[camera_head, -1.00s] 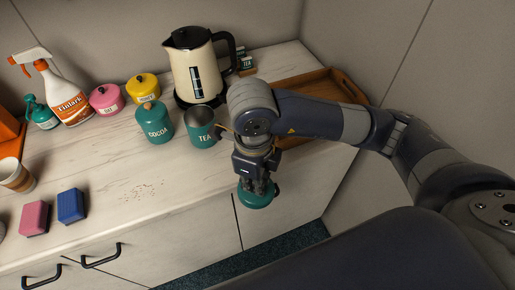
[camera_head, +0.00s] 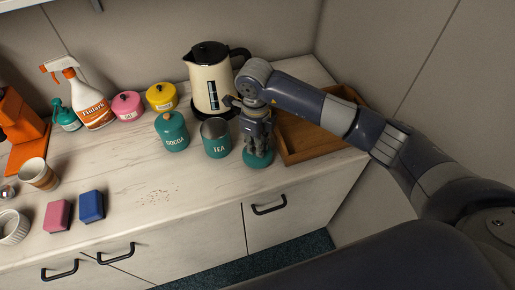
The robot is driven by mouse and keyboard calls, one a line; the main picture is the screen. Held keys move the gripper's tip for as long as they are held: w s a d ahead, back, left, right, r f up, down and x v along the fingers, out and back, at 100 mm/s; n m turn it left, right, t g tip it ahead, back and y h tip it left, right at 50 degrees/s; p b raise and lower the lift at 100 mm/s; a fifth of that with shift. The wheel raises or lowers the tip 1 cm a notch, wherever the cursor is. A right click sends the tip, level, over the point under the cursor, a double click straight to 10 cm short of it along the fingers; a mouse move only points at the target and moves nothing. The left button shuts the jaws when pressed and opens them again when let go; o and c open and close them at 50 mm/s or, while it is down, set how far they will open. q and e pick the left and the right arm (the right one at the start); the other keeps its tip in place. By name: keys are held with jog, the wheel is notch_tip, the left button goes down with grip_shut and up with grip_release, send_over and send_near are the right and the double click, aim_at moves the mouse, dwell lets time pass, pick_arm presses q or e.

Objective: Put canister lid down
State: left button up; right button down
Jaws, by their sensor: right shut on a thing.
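The teal canister lid (camera_head: 258,159) is in the grasp of my right gripper (camera_head: 257,149), at the counter just right of the tea canister. I cannot tell whether the lid touches the counter (camera_head: 180,190). The teal tea canister (camera_head: 217,146) stands upright and open at the top. My left gripper is not in view.
The cocoa canister (camera_head: 173,131) stands left of the tea canister. A kettle (camera_head: 210,85) is behind, and a wooden tray (camera_head: 310,143) lies close on the right. Sponges (camera_head: 91,206) lie at the front left. The counter in front of the canisters is mostly clear.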

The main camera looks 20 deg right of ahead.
notch_tip(320, 180, down, 2)
jog(key=shift+s+f+p, duration=0.1)
jog(key=shift+s+p, duration=0.05)
jog(key=shift+p, duration=0.5)
jog(key=shift+f, duration=0.45)
jog(key=shift+f+b, duration=0.2)
jog(key=shift+b, duration=0.1)
jog(key=c, duration=1.6)
grip_release()
jog(key=shift+r, duration=0.1)
